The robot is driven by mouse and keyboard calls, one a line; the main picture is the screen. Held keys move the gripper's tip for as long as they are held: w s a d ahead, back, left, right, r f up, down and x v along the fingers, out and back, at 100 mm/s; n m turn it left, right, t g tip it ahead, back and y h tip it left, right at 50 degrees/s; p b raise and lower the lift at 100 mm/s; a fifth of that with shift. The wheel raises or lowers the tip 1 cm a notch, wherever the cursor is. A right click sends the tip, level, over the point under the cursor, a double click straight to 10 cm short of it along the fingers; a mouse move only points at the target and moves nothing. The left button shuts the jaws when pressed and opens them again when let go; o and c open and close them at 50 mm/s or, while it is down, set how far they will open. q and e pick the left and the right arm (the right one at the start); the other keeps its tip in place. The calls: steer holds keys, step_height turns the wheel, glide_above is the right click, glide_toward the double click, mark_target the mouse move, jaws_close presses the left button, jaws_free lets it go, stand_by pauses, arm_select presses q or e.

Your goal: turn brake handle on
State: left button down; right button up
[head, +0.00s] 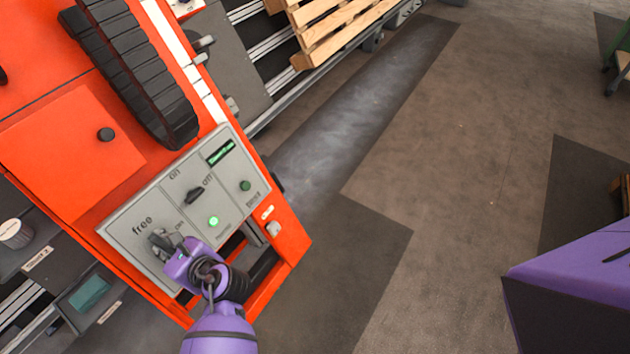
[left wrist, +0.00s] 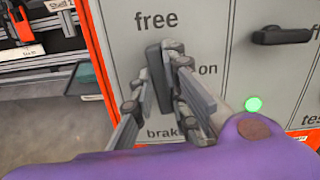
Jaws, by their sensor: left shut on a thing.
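The brake handle (left wrist: 152,62) is a dark upright bar on a grey control panel (head: 123,225). In the left wrist view it stands vertical under the word "free", with "on" to its right and "brake" below. My left gripper (left wrist: 160,75) is shut on the handle, one finger on each side. In the head view my left gripper (head: 163,243) is at the panel's lower left corner and hides most of the handle. My right gripper is not in view.
Right of the handle, the panel has a black on/off switch (head: 194,196), a lit green lamp (head: 213,221) and a small green button (head: 245,185). A black cable chain (head: 140,80) runs over the orange cabinet (head: 75,140). A wooden pallet (head: 335,30) lies beyond. Open floor is to the right.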

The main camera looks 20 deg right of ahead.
arm_select(q)
steer(key=n, duration=0.3)
steer(key=shift+r+n+p, duration=0.1)
steer(key=shift+n+p, duration=0.2)
steer(key=shift+p, duration=0.1)
steer(key=n, duration=0.3)
steer(key=shift+n+g, duration=0.4)
steer(key=n, duration=0.4)
steer(key=shift+s+a+f+n+g, duration=0.1)
steer(key=shift+s+f+n+g, duration=0.05)
steer(key=shift+f+n+g, duration=0.2)
steer(key=n, duration=0.5)
steer(key=shift+b, duration=0.3)
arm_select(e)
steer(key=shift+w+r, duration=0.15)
